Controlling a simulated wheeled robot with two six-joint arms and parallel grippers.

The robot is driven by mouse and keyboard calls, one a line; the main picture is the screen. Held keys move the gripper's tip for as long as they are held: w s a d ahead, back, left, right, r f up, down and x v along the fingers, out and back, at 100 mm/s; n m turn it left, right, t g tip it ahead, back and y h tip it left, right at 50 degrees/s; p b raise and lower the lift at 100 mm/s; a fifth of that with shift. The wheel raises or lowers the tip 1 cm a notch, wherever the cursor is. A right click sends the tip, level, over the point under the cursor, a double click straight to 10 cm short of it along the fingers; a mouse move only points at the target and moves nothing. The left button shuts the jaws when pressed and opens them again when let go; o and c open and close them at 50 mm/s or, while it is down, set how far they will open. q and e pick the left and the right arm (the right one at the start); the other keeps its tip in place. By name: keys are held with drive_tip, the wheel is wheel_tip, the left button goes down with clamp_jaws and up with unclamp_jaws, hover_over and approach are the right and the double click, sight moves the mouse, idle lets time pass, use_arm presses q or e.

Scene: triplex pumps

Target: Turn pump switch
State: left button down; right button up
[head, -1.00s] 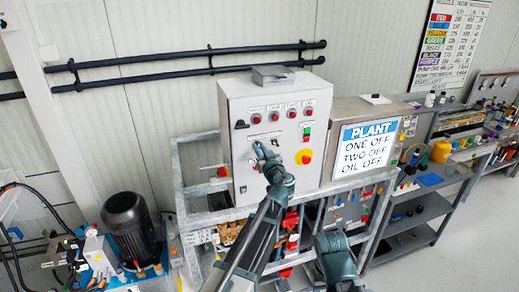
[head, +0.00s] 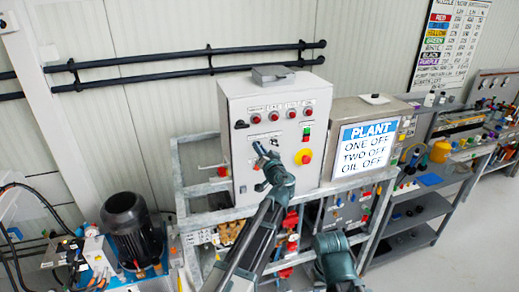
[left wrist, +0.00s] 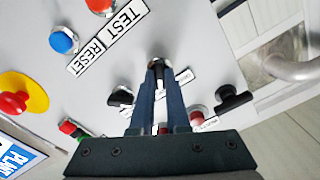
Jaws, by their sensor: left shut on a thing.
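The white control box (head: 247,107) stands upright on a grey frame against the wall. My left gripper (head: 259,148) is at its front face, below the row of red buttons. In the left wrist view, my left gripper (left wrist: 157,72) has its two long dark fingers close together, shut on a small black switch knob (left wrist: 157,63) on the panel. The fingers hide much of this knob, so its angle cannot be told. Two other black knobs sit on either side, one at left (left wrist: 121,97) and one at right (left wrist: 234,98). My right gripper's fingers do not show.
A red emergency stop on yellow (left wrist: 14,102) and a blue button (left wrist: 63,39) are on the same panel. A PLANT sign (head: 365,146) is on the box to the right. A black motor (head: 130,228) stands at lower left. Pipes (head: 190,62) run along the wall.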

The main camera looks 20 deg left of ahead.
use_arm(q)
drive_tip(key=shift+m, duration=1.2)
drive_tip(key=c, duration=0.9)
unclamp_jaws()
drive_tip(key=shift+s+d, duration=0.1)
drive_tip(key=v, duration=1.3)
drive_tip(key=shift+s+d, duration=0.2)
